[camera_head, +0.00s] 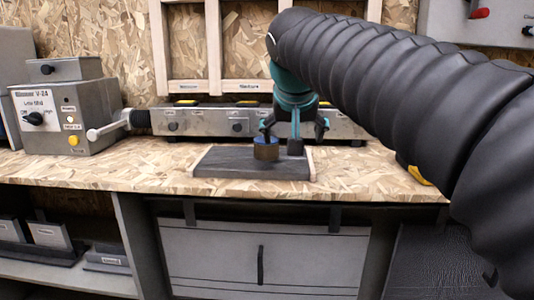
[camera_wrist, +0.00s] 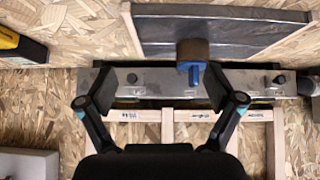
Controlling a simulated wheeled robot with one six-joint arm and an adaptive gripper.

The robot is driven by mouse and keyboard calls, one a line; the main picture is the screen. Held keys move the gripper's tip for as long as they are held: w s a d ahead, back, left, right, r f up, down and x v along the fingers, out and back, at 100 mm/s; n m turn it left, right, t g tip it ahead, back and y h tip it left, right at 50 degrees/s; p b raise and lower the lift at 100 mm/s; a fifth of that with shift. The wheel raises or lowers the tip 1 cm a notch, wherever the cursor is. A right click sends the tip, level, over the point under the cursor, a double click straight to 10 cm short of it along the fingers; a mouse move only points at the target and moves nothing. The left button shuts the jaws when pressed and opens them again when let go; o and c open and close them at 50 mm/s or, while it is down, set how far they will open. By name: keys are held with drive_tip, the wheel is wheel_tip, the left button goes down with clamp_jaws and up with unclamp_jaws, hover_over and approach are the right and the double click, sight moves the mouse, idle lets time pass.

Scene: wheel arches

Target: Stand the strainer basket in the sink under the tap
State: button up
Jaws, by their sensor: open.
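No sink, tap or clear strainer basket can be made out. A small brown cylinder with a blue top (camera_head: 266,153) stands upright on a dark, low, flat tray or slab (camera_head: 225,163) on the bench; I cannot tell if it is the basket. In the wrist view the cylinder (camera_wrist: 192,48) shows at the edge of the dark slab (camera_wrist: 155,30), with its blue part toward my gripper. My gripper (camera_head: 295,138) is over the slab, close to the cylinder. In the wrist view its fingers (camera_wrist: 160,88) are spread wide with nothing held between them.
A grey control box (camera_head: 65,115) with knobs and a lever stands at the left of the bench. A long grey panel (camera_head: 205,122) runs along the back wall below wooden frames (camera_head: 190,45). The bench top (camera_head: 120,172) is clear left of the slab. A yellow item (camera_head: 418,175) shows partly behind my arm.

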drive_tip(key=w+a+r, duration=0.3)
drive_tip(key=w+a, duration=0.1)
drive_tip(key=a, duration=0.2)
drive_tip(key=b, duration=0.2)
hover_over(266, 162)
drive_tip(key=shift+t, duration=0.4)
wheel_tip(266, 162, down, 5)
drive_tip(key=shift+s+f, duration=0.1)
drive_tip(key=shift+f, duration=0.1)
drive_tip(key=shift+b+x, duration=0.3)
drive_tip(key=shift+x, duration=2.35)
drive_tip(key=shift+s+a+f, duration=0.15)
drive_tip(key=shift+c, duration=0.2)
drive_tip(key=c, duration=1.3)
